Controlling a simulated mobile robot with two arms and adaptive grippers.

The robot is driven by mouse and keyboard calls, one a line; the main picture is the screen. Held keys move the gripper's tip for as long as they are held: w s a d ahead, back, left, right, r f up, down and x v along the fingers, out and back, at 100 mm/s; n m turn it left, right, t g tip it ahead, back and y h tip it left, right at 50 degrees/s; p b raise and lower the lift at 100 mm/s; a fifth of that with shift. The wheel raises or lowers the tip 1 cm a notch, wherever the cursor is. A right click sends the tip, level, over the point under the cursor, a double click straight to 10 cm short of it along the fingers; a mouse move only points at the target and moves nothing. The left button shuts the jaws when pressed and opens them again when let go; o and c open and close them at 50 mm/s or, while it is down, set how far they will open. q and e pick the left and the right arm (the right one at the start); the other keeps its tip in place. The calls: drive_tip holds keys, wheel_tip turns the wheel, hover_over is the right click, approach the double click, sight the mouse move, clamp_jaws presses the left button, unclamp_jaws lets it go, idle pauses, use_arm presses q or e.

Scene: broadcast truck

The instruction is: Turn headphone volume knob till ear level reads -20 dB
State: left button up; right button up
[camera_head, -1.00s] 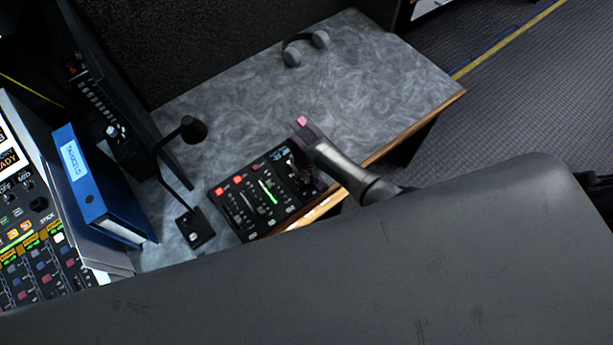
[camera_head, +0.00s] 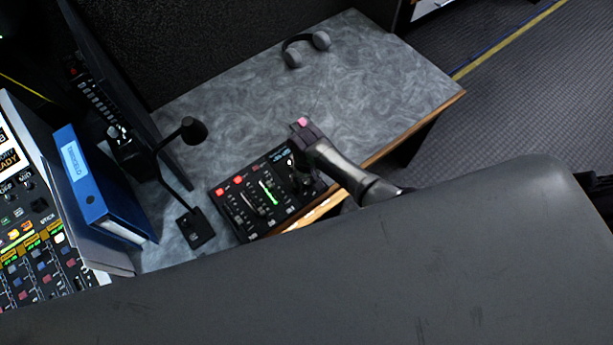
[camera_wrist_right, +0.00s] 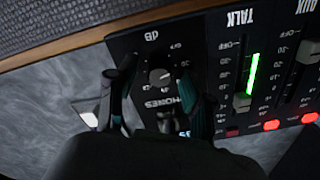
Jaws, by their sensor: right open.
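The headphone volume knob (camera_wrist_right: 160,76) shows in the right wrist view as a small round dark knob with a pale mark, on the panel part lettered PHONES with a dB scale. It belongs to the black control box (camera_head: 234,212) at the desk's front edge in the head view. My right gripper (camera_wrist_right: 160,92) is open, its two fingers on either side of the knob in the picture; I cannot tell whether they touch it. In the head view my right gripper (camera_head: 297,170) hides the knob's end of the box. My left gripper is not in view.
A lit green fader strip (camera_wrist_right: 252,74) and red buttons (camera_wrist_right: 271,125) are beside the knob section. A gooseneck microphone (camera_head: 194,131) and blue binder (camera_head: 92,190) stand left of the box. Headphones (camera_head: 292,57) lie on the desk's clear far part (camera_head: 370,70).

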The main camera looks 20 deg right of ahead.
sight(307, 182)
wheel_tip(307, 182, up, 12)
idle(0.5)
idle(0.4)
drive_tip(key=s+d+r+n+t, duration=0.2)
drive_tip(key=s+d+r, duration=0.25)
drive_tip(key=s, duration=0.55)
drive_tip(key=s+d+r+n+t, duration=0.25)
drive_tip(key=s+r, duration=0.25)
drive_tip(key=s, duration=0.5)
wheel_tip(307, 182, down, 30)
drive_tip(key=s+g+b, duration=0.1)
drive_tip(key=g+b, duration=0.1)
drive_tip(key=b, duration=0.3)
drive_tip(key=s+d+f+g+b, duration=0.1)
drive_tip(key=s+d+f+b, duration=0.2)
drive_tip(key=s+f, duration=1.4)
wheel_tip(307, 182, down, 3)
drive_tip(key=shift+d+f, duration=0.15)
